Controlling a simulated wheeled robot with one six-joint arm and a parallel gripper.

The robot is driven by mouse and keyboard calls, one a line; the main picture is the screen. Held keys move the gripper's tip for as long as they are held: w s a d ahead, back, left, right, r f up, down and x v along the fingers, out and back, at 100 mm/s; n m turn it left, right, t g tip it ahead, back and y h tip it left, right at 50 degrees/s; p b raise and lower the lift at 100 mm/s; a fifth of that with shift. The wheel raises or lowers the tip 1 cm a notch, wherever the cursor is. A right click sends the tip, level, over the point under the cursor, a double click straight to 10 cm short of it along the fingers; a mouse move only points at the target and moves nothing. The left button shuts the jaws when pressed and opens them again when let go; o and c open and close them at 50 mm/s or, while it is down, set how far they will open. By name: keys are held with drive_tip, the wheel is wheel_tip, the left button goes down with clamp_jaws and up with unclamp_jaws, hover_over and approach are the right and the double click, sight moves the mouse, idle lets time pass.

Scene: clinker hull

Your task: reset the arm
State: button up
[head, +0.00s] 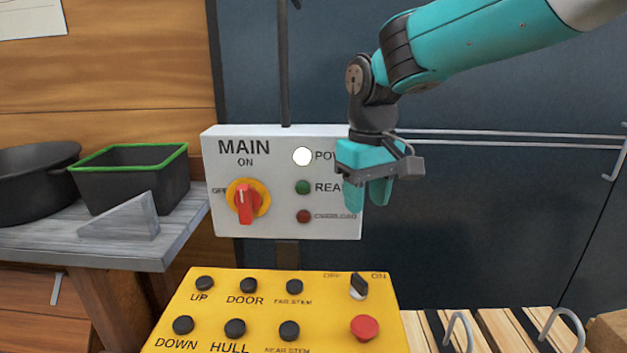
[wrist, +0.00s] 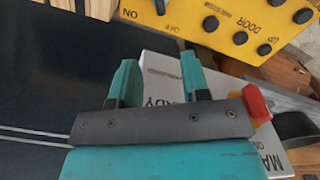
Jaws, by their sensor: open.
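My gripper (head: 368,208) hangs at the end of my teal arm in the head view, fingers pointing down. It is open and empty, in front of the right part of the white MAIN panel (head: 275,226), and hides part of the lamp labels. In the wrist view the two teal fingers (wrist: 156,64) stand apart with nothing between them. The panel's red rotary switch (head: 244,203) stands upright, toward ON. The power lamp (head: 302,156) is bright white. The green lamp (head: 303,187) and the red overload lamp (head: 304,216) look dark.
A yellow control box (head: 210,315) with several black buttons, an OFF/ON switch (head: 358,287) and a red button (head: 364,327) is below. A bench (head: 60,236) at left holds a green-rimmed bin (head: 135,195), a dark pan (head: 30,185) and a grey wedge (head: 125,220). Metal hooks (head: 560,322) stand lower right.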

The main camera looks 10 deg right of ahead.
drive_tip(key=s+a+f+n+y, duration=0.1)
drive_tip(key=s+a+n+y, duration=0.1)
drive_tip(key=s, duration=0.9)
drive_tip(key=s+a+f+n+y, duration=0.2)
drive_tip(key=s+a, duration=0.1)
drive_tip(key=s, duration=0.8)
drive_tip(key=shift+f, duration=0.2)
